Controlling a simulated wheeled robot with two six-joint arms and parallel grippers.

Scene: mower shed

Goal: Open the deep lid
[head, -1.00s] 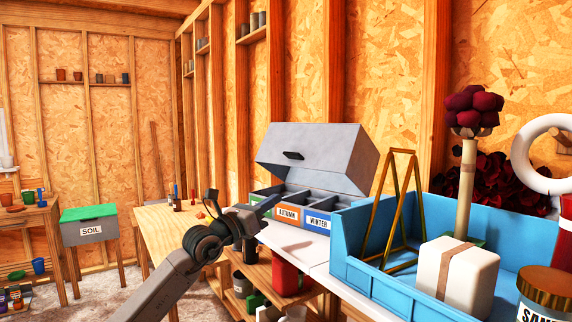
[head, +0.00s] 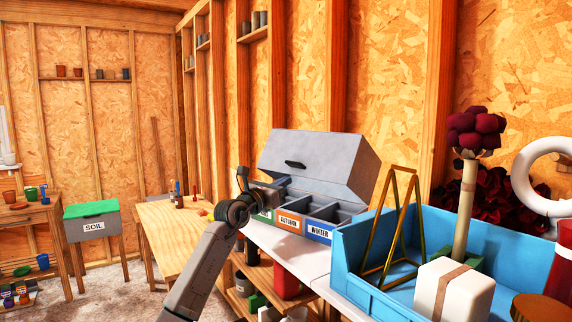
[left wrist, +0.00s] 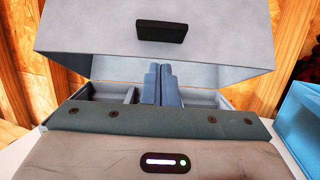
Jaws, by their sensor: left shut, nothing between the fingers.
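The deep lid (head: 310,150) is a grey, hollow cover with a black handle (head: 295,165) on its front face. It stands raised and tilted back above a seed box with open compartments, whose front carries coloured labels such as AUTUMN (head: 289,222) and WINTER (head: 318,232). My left gripper (head: 268,193) is at the box's left front, partly hidden by its own wrist. In the left wrist view its two blue-grey fingers (left wrist: 158,85) are together and empty, below the lid (left wrist: 90,50) and its handle (left wrist: 161,31), over the compartments. My right gripper is out of view.
A blue tray (head: 350,258) with a brass A-frame, a white block and a dark red flower on a post stands right of the box. A wooden table (head: 165,225) is to the left. A green-topped SOIL bin (head: 93,226) stands farther left.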

